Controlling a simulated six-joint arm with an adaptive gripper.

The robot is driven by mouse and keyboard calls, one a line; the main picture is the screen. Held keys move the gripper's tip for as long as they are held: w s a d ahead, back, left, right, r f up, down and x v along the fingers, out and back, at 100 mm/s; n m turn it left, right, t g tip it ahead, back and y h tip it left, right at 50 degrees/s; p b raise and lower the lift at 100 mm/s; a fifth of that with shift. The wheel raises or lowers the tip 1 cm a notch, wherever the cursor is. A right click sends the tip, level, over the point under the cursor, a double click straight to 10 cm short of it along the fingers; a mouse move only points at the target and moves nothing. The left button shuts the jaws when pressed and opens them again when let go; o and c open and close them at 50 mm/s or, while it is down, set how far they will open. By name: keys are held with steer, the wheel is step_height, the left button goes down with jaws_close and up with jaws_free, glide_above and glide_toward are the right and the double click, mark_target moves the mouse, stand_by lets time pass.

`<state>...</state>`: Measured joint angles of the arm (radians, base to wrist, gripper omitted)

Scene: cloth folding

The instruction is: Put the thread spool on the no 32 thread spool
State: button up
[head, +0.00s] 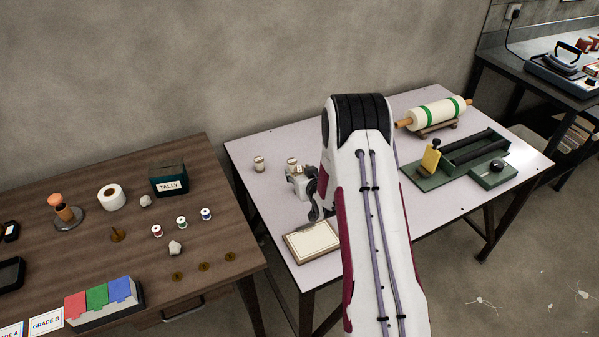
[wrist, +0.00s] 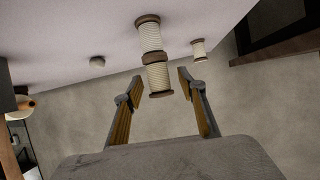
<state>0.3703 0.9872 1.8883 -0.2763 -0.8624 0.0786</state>
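Two cream thread spools with brown ends line up end to end in the wrist view. One spool (wrist: 151,38) stands on the pale table, and the other spool (wrist: 158,77) sits against its free end. The pair appears touching and roughly in line. In the head view the stacked spools (head: 292,164) show beside my wrist, partly hidden. My gripper (wrist: 160,74) has its fingers apart, one on each side of the outer spool, with visible gaps on both sides. No number is readable on the spools.
Another spool (head: 259,163) stands alone to the left on the pale table (head: 250,146). A framed board (head: 312,241) lies at the front edge. A rolling pin (head: 437,113) and a green fixture (head: 465,155) are to the right. The brown table (head: 150,260) holds several small items.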

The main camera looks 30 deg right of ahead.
steer(key=shift+r, duration=0.1)
stand_by(0.3)
steer(key=shift+s+r, duration=0.35)
steer(key=shift+s, duration=0.25)
steer(key=v, duration=1)
steer(key=shift+s, duration=0.35)
steer(key=shift+a+r, duration=0.1)
steer(key=shift+r, duration=0.05)
steer(key=s+a+r+g, duration=0.2)
steer(key=s+a+r, duration=0.25)
steer(key=r, duration=0.45)
steer(key=s+a+r+g, duration=0.1)
steer(key=s+a+r, duration=0.35)
steer(key=r, duration=0.45)
steer(key=s+a+r+g, duration=0.1)
steer(key=s+a+r, duration=0.1)
steer(key=s, duration=0.6)
steer(key=s+a+r+n+g+y, duration=0.1)
steer(key=s+a, duration=0.3)
steer(key=s, duration=0.5)
steer(key=s+a+r+g, duration=0.2)
steer(key=s+a+r, duration=0.1)
steer(key=s, duration=0.6)
steer(key=shift+a+r+n+y, duration=0.3)
steer(key=shift+a+y, duration=0.1)
steer(key=shift+a, duration=0.1)
